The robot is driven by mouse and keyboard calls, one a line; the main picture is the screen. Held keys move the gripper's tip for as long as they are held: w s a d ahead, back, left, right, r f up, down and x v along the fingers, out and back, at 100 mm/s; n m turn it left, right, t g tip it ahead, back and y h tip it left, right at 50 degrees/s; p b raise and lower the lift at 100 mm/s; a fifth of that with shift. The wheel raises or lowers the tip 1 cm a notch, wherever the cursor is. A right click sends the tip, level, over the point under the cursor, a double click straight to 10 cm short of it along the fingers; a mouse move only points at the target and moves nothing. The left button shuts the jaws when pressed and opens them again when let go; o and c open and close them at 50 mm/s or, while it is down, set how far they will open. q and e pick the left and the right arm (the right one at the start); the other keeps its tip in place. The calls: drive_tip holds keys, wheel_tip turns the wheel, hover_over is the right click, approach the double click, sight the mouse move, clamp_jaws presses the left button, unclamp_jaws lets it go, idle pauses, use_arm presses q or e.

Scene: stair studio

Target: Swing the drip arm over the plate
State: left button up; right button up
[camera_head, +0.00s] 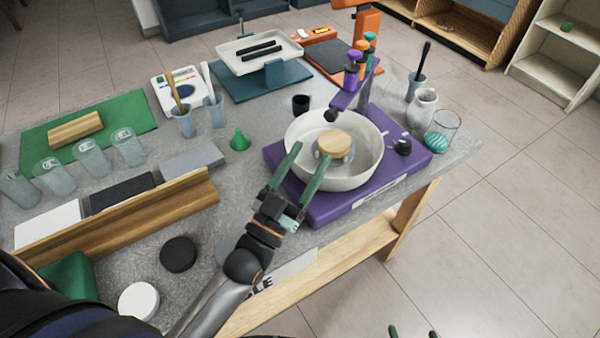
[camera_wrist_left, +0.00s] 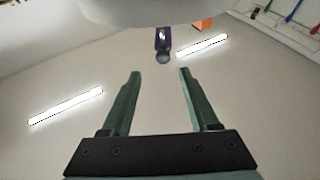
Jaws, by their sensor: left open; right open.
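The purple drip arm (camera_head: 345,99) carries several small bottles with coloured tops and has a dark round tip above the back of the white bowl (camera_head: 292,135). A round tan plate (camera_head: 335,143) sits inside the bowl; the tip appears behind its middle. My left gripper (camera_head: 312,152) is open and empty, its fingers over the bowl's front left rim, apart from the drip arm. In the left wrist view, the drip arm (camera_wrist_left: 163,38) shows beyond the open fingers (camera_wrist_left: 160,74). My right gripper (camera_head: 414,331) is open at the bottom edge, only its fingertips showing.
The bowl stands on a purple base (camera_head: 330,207) with a black knob (camera_head: 402,146) at right. A wooden rail (camera_head: 120,222) lies front left.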

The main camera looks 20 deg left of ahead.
use_arm(q)
drive_tip(key=v, duration=0.2)
drive_tip(key=shift+s+f, duration=0.1)
drive_tip(key=shift+s, duration=0.2)
use_arm(e)
drive_tip(key=shift+f, duration=0.2)
drive_tip(key=shift+s, duration=0.1)
